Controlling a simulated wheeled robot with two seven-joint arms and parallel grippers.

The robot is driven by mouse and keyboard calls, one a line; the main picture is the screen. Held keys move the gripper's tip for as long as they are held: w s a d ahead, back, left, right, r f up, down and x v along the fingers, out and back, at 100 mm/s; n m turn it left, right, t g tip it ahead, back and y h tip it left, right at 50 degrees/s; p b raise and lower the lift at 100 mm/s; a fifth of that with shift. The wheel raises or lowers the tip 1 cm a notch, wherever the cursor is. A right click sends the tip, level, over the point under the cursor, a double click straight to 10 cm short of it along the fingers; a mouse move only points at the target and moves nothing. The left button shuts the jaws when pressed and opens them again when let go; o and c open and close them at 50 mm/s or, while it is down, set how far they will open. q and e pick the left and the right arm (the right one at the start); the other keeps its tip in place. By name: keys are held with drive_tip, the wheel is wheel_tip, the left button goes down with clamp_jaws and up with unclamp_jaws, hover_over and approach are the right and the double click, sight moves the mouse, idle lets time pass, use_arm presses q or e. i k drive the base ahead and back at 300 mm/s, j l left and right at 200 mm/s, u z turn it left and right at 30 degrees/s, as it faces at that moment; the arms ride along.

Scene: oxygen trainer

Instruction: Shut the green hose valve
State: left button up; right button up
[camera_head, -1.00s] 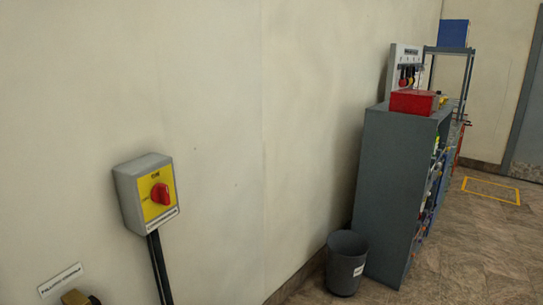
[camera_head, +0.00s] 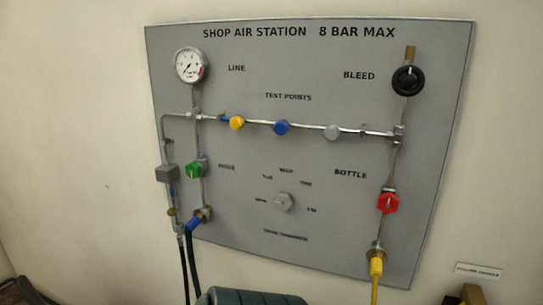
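The green hose valve (camera_head: 196,170) is a small green knob on the left pipe of a grey wall panel (camera_head: 330,245), beside the label HOSE. It sits below the round line gauge (camera_head: 191,66) and above a blue-handled fitting (camera_head: 194,223) where a dark hose hangs. Whether the knob stands open or shut is too small to tell. Neither of my grippers shows in the head view.
The panel also carries a black bleed knob (camera_head: 408,80), a red bottle valve (camera_head: 388,203), yellow (camera_head: 237,123), blue (camera_head: 281,127) and grey (camera_head: 332,132) test points, and a grey centre knob (camera_head: 284,202). A yellow hose (camera_head: 376,280) hangs lower right. A dark ribbed object (camera_head: 250,296) stands below the panel.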

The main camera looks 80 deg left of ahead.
sight(193, 171)
drive_tip(key=u, duration=2.5)
